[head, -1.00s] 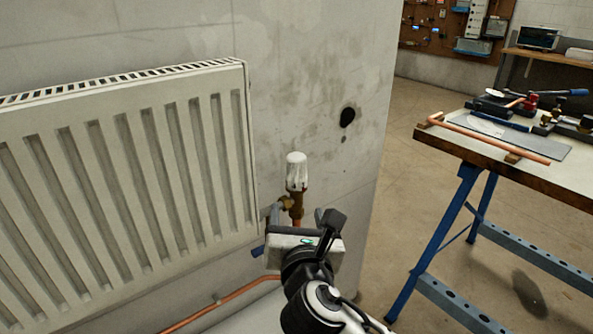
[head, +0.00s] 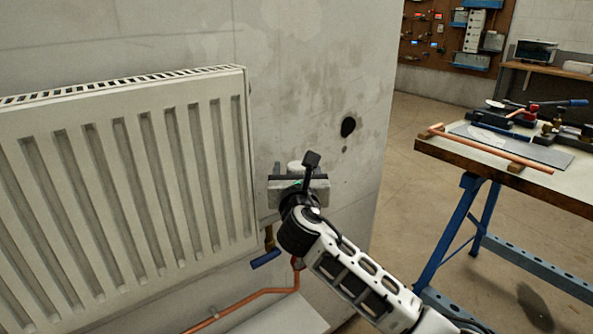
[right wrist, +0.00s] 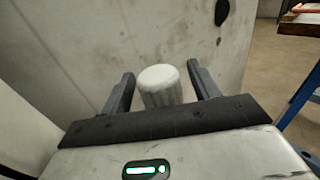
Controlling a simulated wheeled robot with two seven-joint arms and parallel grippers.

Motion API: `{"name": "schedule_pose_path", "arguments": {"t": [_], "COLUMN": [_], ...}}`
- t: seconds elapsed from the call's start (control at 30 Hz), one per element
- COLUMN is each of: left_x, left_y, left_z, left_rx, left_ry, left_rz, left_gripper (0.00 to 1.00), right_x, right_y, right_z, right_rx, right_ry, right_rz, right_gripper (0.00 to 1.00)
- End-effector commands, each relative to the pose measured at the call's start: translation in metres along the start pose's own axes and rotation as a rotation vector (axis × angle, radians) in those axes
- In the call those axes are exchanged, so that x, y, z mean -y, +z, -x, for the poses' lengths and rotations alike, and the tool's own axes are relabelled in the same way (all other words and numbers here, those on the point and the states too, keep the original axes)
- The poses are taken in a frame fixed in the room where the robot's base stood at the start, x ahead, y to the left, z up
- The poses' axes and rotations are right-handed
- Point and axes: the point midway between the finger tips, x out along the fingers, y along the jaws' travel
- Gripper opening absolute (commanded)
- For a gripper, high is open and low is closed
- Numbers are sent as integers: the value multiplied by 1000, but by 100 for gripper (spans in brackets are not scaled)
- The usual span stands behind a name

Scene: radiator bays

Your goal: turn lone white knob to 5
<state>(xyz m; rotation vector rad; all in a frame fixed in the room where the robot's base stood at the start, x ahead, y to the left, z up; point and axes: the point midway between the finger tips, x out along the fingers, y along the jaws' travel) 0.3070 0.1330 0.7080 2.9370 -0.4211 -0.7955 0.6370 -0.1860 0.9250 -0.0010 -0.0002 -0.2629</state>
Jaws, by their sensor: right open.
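The white ribbed knob (head: 295,166) sits on the radiator's valve, right of the radiator. In the head view my right gripper (head: 296,172) hides all but a little of it. In the right wrist view the knob (right wrist: 161,86) stands upright between the two dark fingers of my right gripper (right wrist: 161,77). The gripper is open, with a gap showing on each side of the knob. No number marks on the knob can be read. My left gripper is out of view.
The white radiator (head: 120,180) fills the left. A blue lever (head: 265,259) and copper pipe (head: 245,303) lie below the knob. The wall (head: 345,80) has a dark hole. A workbench (head: 440,150) with tools stands at right, with open floor between.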

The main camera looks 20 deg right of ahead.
Motion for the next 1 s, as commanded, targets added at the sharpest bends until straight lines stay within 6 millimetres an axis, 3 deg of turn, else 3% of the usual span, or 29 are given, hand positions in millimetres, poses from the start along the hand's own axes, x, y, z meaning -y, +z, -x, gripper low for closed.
{"name": "schedule_pose_path", "arguments": {"t": [0.13, 0.43, 0.47, 0.6, 1.0], "left_x": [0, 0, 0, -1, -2], "left_y": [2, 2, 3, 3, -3], "left_z": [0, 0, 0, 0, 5], "left_rx": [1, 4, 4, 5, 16], "left_ry": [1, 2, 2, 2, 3], "left_rz": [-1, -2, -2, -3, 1], "left_gripper": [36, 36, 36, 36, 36], "right_x": [0, 0, 0, 0, 0], "right_y": [0, 0, 0, 0, 3], "right_z": [-10, -12, -12, -12, -12], "right_rx": [0, -1, -1, 0, 0], "right_ry": [0, 0, 0, 0, 51], "right_rz": [-1, -2, -1, -1, 3], "right_gripper": [61, 61, 56, 17, 17]}}
